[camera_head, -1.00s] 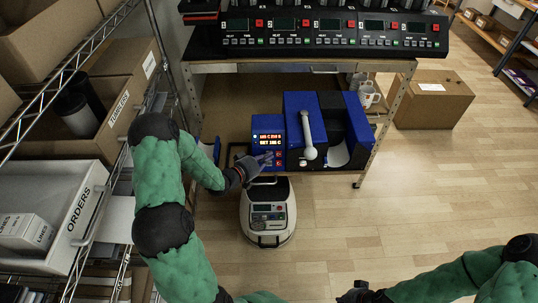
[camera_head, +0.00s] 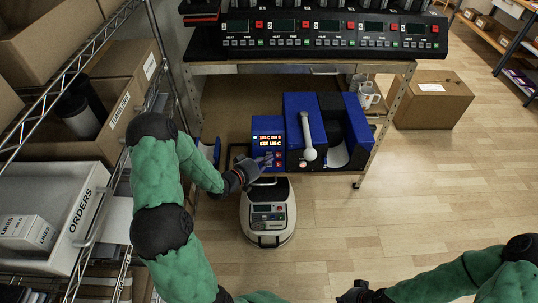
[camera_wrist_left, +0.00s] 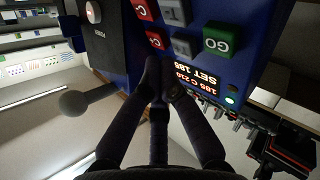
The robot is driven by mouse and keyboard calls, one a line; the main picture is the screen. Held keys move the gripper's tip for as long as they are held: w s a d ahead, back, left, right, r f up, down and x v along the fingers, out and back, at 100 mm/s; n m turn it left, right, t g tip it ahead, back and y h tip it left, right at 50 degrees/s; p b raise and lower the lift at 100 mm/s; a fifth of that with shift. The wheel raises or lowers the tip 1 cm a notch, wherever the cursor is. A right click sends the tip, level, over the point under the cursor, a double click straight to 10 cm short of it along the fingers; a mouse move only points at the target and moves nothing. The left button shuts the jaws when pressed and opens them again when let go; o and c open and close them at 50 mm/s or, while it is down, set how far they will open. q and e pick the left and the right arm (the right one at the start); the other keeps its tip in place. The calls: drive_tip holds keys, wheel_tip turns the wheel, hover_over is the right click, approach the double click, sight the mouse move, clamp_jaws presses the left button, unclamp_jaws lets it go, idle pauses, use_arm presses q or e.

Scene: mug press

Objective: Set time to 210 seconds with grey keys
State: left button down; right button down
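The blue mug press control box (camera_head: 268,125) stands on the lower shelf. Its lit display (camera_head: 267,141) also shows upside down in the left wrist view (camera_wrist_left: 197,80), where it seems to read 185 C 210 over SET 185. Beside the display are grey keys (camera_wrist_left: 183,45), red keys (camera_wrist_left: 157,39) and a green GO key (camera_wrist_left: 222,40). My left gripper (camera_head: 264,161) is at the box's lower front. In the left wrist view its fingertips (camera_wrist_left: 161,80) are together and empty, close by the lower red and grey keys; contact is unclear. My right gripper (camera_head: 360,292) is partly cut off at the bottom edge.
The press with its white-knobbed lever (camera_head: 309,152) is right of the display. A white device (camera_head: 268,228) with a small screen stands below my left gripper. A shelf rack (camera_head: 95,210) is close on the left. Open wooden floor (camera_head: 390,200) lies to the right.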

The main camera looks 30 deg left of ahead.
use_arm(q)
drive_tip(key=s+d+r+p, duration=0.2)
drive_tip(key=s, duration=0.1)
drive_tip(key=shift+s+d+r, duration=0.15)
drive_tip(key=shift+s+r, duration=0.1)
drive_tip(key=shift+s, duration=0.05)
idle(0.5)
idle(0.6)
drive_tip(key=s+d+f+g, duration=0.4)
drive_tip(key=d+f, duration=0.3)
drive_tip(key=s+d+f+g, duration=0.3)
drive_tip(key=d+f+g, duration=0.1)
drive_tip(key=d+f, duration=0.35)
drive_tip(key=s+d+f+g, duration=0.2)
drive_tip(key=s+d+g, duration=0.1)
drive_tip(key=s, duration=0.4)
drive_tip(key=s+d+f+m+g, duration=0.1)
drive_tip(key=s+d+f+g, duration=0.2)
drive_tip(key=s+d, duration=0.2)
drive_tip(key=s, duration=0.3)
drive_tip(key=shift+s+g, duration=0.3)
